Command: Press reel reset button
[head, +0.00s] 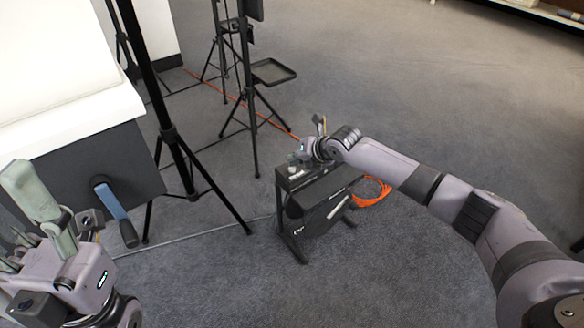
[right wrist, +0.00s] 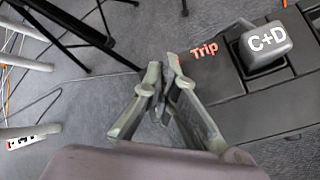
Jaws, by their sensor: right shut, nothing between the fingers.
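The black cord reel unit (head: 318,208) stands on the floor near the middle of the head view, with an orange cord coil (head: 372,192) at its right side. My right gripper (head: 298,158) is over the left end of its top. In the right wrist view its fingers (right wrist: 163,75) are together and empty, just left of a red "Trip" label (right wrist: 204,49). I cannot make out a reset button. My left gripper (head: 45,215) is at the lower left, its fingers apart, far from the reel.
Black tripod stands (head: 170,133) stand left of and behind the reel. One carries a small tray (head: 272,71). A white-topped dark box (head: 90,165) with a blue handle (head: 113,207) is at left. A grey cable crosses the floor; carpet at right is clear.

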